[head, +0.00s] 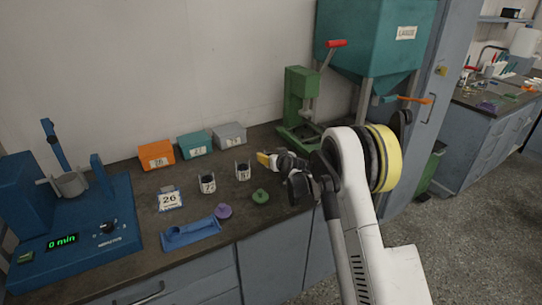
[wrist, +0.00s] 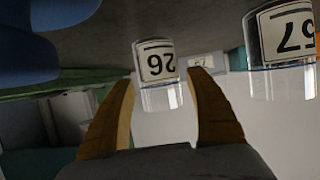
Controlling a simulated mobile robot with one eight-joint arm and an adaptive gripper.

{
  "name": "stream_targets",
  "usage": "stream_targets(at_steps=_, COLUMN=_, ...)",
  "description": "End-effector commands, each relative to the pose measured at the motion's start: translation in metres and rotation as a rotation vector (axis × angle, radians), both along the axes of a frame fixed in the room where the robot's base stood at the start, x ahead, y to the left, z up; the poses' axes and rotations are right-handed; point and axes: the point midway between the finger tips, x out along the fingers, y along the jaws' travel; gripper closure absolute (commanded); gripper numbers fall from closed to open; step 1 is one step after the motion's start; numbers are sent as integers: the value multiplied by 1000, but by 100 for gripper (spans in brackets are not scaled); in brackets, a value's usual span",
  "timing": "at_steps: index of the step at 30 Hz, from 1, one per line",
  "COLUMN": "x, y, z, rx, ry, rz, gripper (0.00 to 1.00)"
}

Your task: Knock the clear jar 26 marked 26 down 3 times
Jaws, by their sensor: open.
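The clear jar 26 (wrist: 160,95) shows upside down in the wrist view, its white label turned over with the picture. It lies in line with the gap between my two finger pads; how far it is beyond the tips I cannot tell. My gripper (wrist: 163,82) is open with nothing pinched. In the head view my gripper (head: 268,159) is just right of the right-hand small jar (head: 242,172), which appears to be jar 26 standing upright, though its label is too small to read. A blue-framed card marked 26 (head: 169,199) stands to the left.
A second clear jar (wrist: 284,65) is right of jar 26 in the wrist view and left in the head view (head: 207,184). Purple (head: 223,211) and green (head: 260,196) lids and a blue tray (head: 190,233) lie in front. Labelled bins (head: 156,155) stand behind; a green press (head: 300,95) is right.

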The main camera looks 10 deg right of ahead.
Motion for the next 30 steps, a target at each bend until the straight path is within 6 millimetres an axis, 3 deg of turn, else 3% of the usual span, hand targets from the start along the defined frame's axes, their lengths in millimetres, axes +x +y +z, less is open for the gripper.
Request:
stream_targets(at_steps=18, x=-101, y=-14, z=41, rx=0, ry=0, rz=0, gripper=35)
stream_targets(at_steps=30, x=-109, y=-15, z=45, rx=-1, ry=0, rz=0, gripper=35)
